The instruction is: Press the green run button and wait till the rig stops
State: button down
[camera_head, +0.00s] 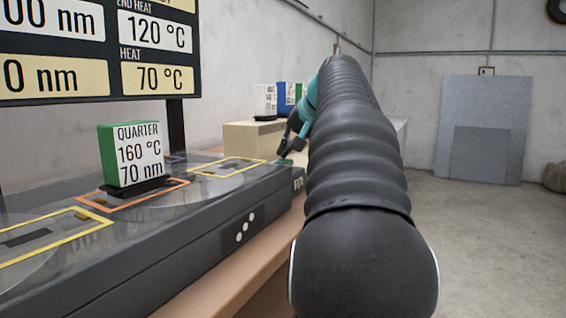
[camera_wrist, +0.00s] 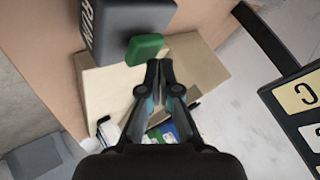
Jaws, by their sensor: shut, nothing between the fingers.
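The green run button (camera_wrist: 145,48) sticks out from the dark end block of the rig marked RUN (camera_wrist: 110,22). My gripper (camera_wrist: 158,66) is shut and empty, its fingertips right beside the button's edge; I cannot tell whether they touch it. In the head view my gripper (camera_head: 287,150) is at the far end of the long dark rig (camera_head: 190,235), partly hidden by my arm. A green-edged block labelled QUARTER, 160 °C, 70 nm (camera_head: 140,160) stands upright on the rig at an orange-outlined station (camera_head: 165,199).
A board with nm and °C values (camera_head: 100,45) stands behind the rig. A tan box (camera_head: 252,137) lies beyond its far end, with several labelled blocks (camera_head: 265,102) on or behind it. Yellow-outlined stations (camera_head: 227,168) flank the orange one. Open floor (camera_head: 480,240) lies to the right.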

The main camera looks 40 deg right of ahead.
aim_at(286, 160)
jog(key=shift+f+b, duration=0.4)
jog(key=shift+f, duration=0.2)
dwell(0.9)
dwell(0.3)
jog(key=shift+r+p, duration=1)
jog(key=shift+p, duration=0.05)
notch_tip(286, 160, up, 3)
jog(key=p, duration=0.2)
jog(key=shift+f+p, duration=0.1)
jog(key=shift+p, duration=0.3)
jog(key=shift+r, duration=1.1)
